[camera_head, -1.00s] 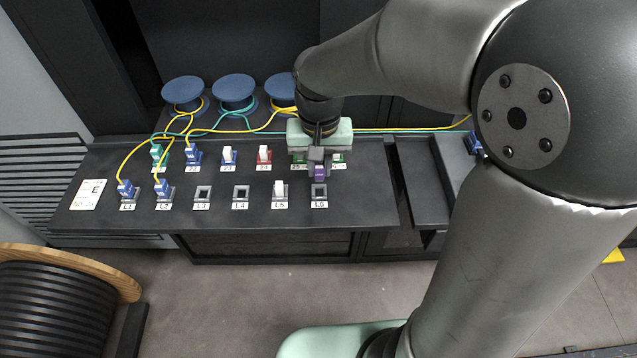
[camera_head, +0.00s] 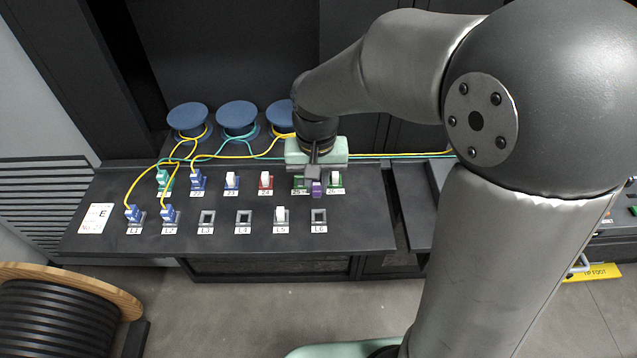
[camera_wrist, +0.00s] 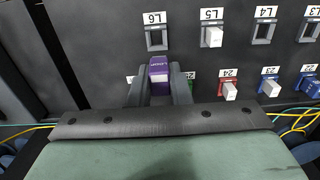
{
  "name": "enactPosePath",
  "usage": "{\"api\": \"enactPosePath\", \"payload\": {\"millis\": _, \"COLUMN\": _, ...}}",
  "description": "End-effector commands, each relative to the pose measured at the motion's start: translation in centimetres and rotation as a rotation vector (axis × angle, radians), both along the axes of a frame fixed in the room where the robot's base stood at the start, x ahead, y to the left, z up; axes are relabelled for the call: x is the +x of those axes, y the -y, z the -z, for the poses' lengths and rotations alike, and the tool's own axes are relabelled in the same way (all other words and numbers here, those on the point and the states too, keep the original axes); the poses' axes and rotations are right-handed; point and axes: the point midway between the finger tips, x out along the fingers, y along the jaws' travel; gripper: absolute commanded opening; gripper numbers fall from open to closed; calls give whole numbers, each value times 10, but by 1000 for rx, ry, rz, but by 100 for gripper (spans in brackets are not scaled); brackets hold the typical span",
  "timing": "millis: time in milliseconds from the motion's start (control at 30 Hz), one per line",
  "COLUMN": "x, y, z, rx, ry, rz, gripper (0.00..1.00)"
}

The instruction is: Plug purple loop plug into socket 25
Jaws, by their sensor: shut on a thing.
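The purple loop plug (camera_head: 317,188) is held between the fingers of my gripper (camera_head: 312,178), above the panel near the back row of sockets. In the wrist view the purple plug (camera_wrist: 158,72) sits between my two finger ends, with lettering on its top. Socket 25 (camera_head: 299,185) is the green-framed one just left of the plug, partly hidden by my gripper. In the wrist view a bit of green (camera_wrist: 191,75) shows beside my right-hand finger. I cannot tell whether the plug touches the panel.
White plugs stand in 26 (camera_head: 335,177), 23 (camera_head: 231,180) and L5 (camera_head: 280,213); one also stands in red socket 24 (camera_head: 265,180). Front sockets L3, L4 and L6 (camera_head: 318,216) are empty. Blue plugs with yellow cables stand at the left. Cables run behind my gripper.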

Motion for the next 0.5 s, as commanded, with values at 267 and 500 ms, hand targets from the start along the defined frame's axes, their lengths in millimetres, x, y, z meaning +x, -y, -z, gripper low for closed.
{"api": "enactPosePath", "payload": {"millis": 267, "x": 27, "y": -9, "z": -1, "rx": 0, "ry": 1, "rz": 0, "gripper": 0}}
{"api": "enactPosePath", "payload": {"millis": 500, "x": 50, "y": -17, "z": -1, "rx": 0, "ry": 0, "rz": 1, "gripper": 0}}
